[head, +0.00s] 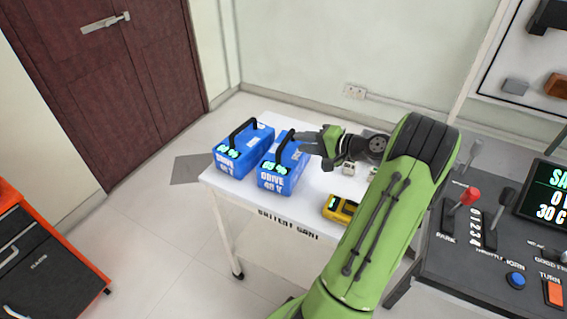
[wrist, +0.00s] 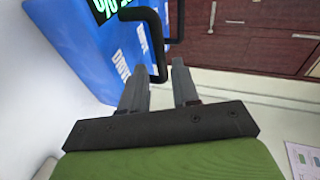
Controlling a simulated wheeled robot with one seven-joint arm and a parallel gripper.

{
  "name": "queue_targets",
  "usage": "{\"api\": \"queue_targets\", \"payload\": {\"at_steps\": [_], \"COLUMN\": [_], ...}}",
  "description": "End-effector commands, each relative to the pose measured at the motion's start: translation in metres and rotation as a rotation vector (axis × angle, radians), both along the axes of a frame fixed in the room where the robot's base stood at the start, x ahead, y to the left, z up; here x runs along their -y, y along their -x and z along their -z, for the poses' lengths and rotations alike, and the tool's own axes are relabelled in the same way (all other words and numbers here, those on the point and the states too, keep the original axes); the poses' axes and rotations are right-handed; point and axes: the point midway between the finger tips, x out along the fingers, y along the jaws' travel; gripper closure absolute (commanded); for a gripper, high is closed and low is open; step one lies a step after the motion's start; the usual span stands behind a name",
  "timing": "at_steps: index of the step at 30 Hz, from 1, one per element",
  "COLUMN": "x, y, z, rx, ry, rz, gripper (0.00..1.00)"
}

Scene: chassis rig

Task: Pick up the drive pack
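Two blue packs with black top handles and green displays stand side by side on the white table. The nearer, right-hand drive pack (head: 285,172) reads "DRIVE 48 V". My gripper (head: 303,140) is at the right pack's handle. In the wrist view a blue pack (wrist: 85,45) fills the upper left.
A yellow device (head: 338,208) lies near the table's (head: 240,200) front edge. Small pale parts (head: 348,168) lie right of the packs, by my arm. A control console (head: 480,250) stands at the right. An orange cabinet (head: 50,260) stands at lower left, with clear floor between.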

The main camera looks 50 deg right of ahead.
Motion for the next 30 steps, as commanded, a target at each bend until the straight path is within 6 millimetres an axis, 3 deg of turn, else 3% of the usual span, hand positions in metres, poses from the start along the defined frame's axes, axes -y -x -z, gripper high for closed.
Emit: {"api": "queue_targets", "payload": {"at_steps": [3,8,13,22,28,30], "x": [-0.004,-0.007,-0.012,-0.013,-0.013,-0.013], "y": [-0.023,-0.04,-0.071,-0.081,-0.08,-0.08], "z": [0.01,0.016,0.028,0.029,0.029,0.029], "rx": [0.0,0.0,0.0,-0.001,-0.001,-0.001], "ry": [0.001,0.001,0.002,0.001,0.001,0.001], "rz": [-0.003,-0.003,-0.004,0.001,0.0,0.0], "gripper": [0.7,0.7,0.7,0.7,0.99,1.0]}}
